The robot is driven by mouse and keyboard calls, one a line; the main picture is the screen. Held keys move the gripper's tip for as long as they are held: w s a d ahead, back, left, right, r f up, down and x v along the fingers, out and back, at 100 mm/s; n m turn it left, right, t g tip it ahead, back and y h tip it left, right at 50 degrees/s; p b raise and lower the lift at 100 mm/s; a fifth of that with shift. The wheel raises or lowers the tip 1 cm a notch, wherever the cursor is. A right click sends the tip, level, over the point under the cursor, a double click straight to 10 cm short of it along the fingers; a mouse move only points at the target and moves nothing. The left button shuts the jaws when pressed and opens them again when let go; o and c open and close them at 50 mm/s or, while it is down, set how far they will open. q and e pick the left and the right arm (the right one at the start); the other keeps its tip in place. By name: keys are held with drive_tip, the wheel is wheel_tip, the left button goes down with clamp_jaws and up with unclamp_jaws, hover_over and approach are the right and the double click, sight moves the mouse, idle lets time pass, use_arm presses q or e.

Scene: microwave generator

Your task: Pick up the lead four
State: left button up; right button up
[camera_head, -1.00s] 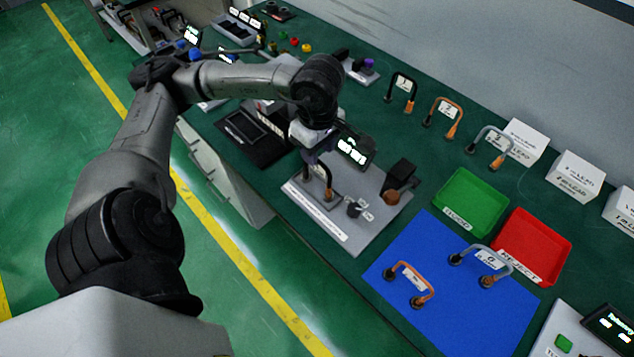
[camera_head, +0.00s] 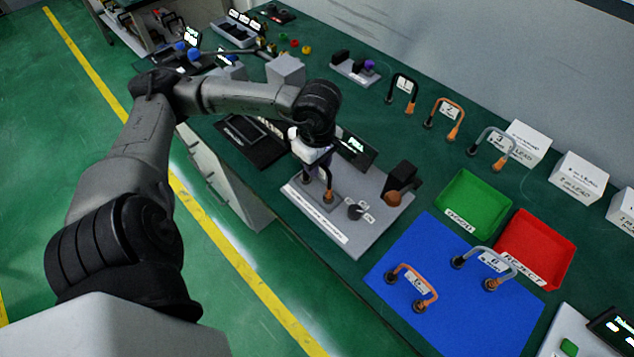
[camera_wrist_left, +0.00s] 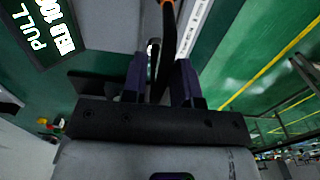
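My left gripper (camera_head: 318,172) points down over the grey test fixture (camera_head: 345,235). A dark lead with an orange end (camera_head: 329,186) stands upright in that fixture, under the gripper. In the left wrist view the lead (camera_wrist_left: 167,20) passes between my two dark fingers (camera_wrist_left: 160,85). They stand a short way apart beside it; I cannot tell whether both press on it. The lead's number is hidden, and I read no label 4 on any lead. My right gripper is not in view.
Leads 1 (camera_head: 403,86), 2 (camera_head: 446,112) and 3 (camera_head: 493,143) stand along the back. Green (camera_head: 474,203) and red (camera_head: 536,250) trays lie right of the fixture.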

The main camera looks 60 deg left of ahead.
use_arm(q)
clamp_jaws()
